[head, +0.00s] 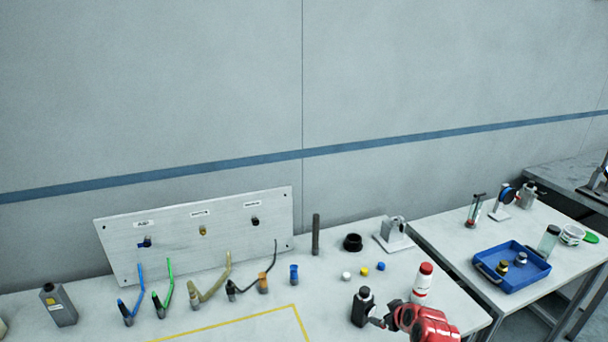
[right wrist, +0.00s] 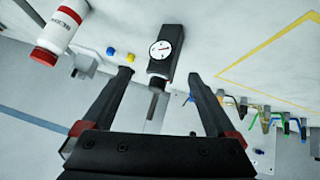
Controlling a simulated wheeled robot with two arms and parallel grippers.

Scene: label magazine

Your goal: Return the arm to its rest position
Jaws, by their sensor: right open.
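My right arm, red, comes in at the bottom of the head view, with its gripper (head: 380,321) low over the table beside a black device (head: 362,308). In the right wrist view my right gripper (right wrist: 160,78) is open, its two dark fingers spread wide. The black device with a round white dial (right wrist: 166,48) shows between and beyond the fingertips, with a visible gap on each side. Whether the fingers reach around it is hard to tell. My left gripper is not in view.
A white bottle with a red cap (head: 422,282) stands close beside my right arm. Small white, yellow and blue caps (head: 364,271) lie behind the device. A panel (head: 195,232) with coloured tubes stands left. A blue tray (head: 511,267) is on the right table.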

